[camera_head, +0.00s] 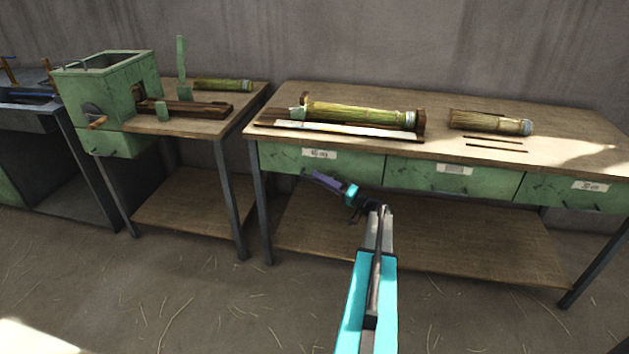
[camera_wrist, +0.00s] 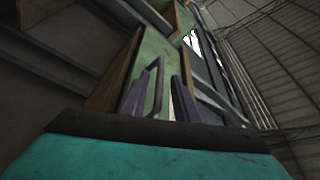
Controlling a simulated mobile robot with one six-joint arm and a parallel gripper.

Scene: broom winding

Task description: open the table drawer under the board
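The table drawer (camera_head: 285,158) under the board has a green front with a white label, at the left end of the long table. The board (camera_head: 268,123) lies on the table above it, with a straw bundle and a pale strip. My gripper (camera_head: 320,178) is in front of the drawer's lower edge. In the wrist view, my gripper's purple fingers (camera_wrist: 157,97) are apart, with the drawer's dark handle (camera_wrist: 152,88) showing between them. I cannot tell whether they touch it. The drawer looks shut or nearly so in the head view.
The middle drawer (camera_head: 445,176) and right drawer (camera_head: 572,193) look shut. A lower shelf (camera_head: 470,235) runs beneath them. A straw bundle (camera_head: 490,122) and thin sticks lie on the long table (camera_head: 570,130). A smaller table (camera_head: 180,127) with a green machine (camera_head: 125,90) stands left.

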